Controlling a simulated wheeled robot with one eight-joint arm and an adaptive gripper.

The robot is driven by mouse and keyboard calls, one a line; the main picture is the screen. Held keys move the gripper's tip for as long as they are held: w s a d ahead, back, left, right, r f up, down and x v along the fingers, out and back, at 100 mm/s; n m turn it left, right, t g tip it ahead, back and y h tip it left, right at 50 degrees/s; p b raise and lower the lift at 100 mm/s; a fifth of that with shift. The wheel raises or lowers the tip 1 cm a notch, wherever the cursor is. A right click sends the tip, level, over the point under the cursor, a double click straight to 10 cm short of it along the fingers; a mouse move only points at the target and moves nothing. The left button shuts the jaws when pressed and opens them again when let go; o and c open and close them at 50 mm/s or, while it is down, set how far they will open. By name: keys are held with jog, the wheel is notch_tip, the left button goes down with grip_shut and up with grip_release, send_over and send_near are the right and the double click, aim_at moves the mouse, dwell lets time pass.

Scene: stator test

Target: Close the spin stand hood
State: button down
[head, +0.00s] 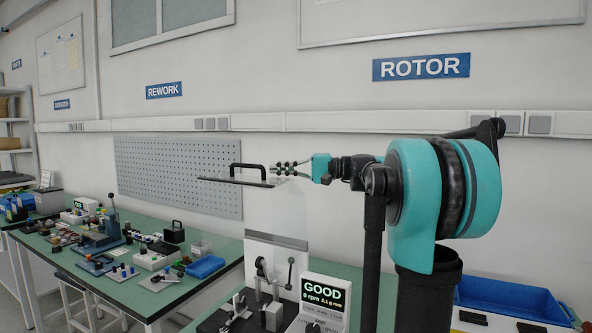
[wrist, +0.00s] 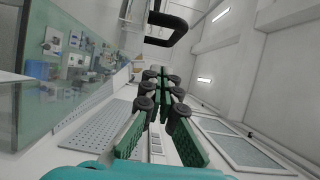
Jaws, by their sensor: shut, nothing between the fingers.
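The spin stand hood (head: 215,180) is raised, its dark-edged panel lying about level above the spin stand (head: 273,316). A black bar handle (head: 248,168) stands up from the panel; it also shows at the top of the wrist view (wrist: 176,25). My gripper (head: 276,168) is shut and empty, its fingers pointing left just right of the handle and close to the panel's right end. In the wrist view the fingers (wrist: 164,78) are together, with the handle beyond the tips. I cannot tell whether they touch the hood.
A display reading GOOD (head: 326,293) stands beside the stand. A blue bin (head: 510,298) is at the lower right. A green bench (head: 135,287) at the left holds tools, small parts and a blue tray (head: 205,266). A perforated panel (head: 180,175) is on the wall behind.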

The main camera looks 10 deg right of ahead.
aim_at(275, 179)
jog(key=shift+s+a, duration=0.3)
jog(key=shift+s, duration=0.6)
jog(key=shift+s+a, duration=0.3)
jog(key=shift+s, duration=0.6)
jog(key=shift+s+f, duration=0.1)
jog(key=shift+s+a+f, duration=0.1)
jog(key=shift+s+a, duration=0.05)
jog(key=s+a+f+n+t+h, duration=0.1)
jog(key=s+a+f+n+h, duration=0.2)
jog(key=s+f, duration=0.35)
jog(key=s+a+f+n, duration=0.4)
jog(key=s+a+f, duration=0.2)
jog(key=f, duration=0.2)
notch_tip(275, 179, down, 23)
jog(key=n+t+h, duration=0.3)
jog(key=n, duration=0.3)
jog(key=shift+s+d+h, duration=0.15)
jog(key=shift+s+h, duration=0.25)
jog(key=shift+s, duration=0.05)
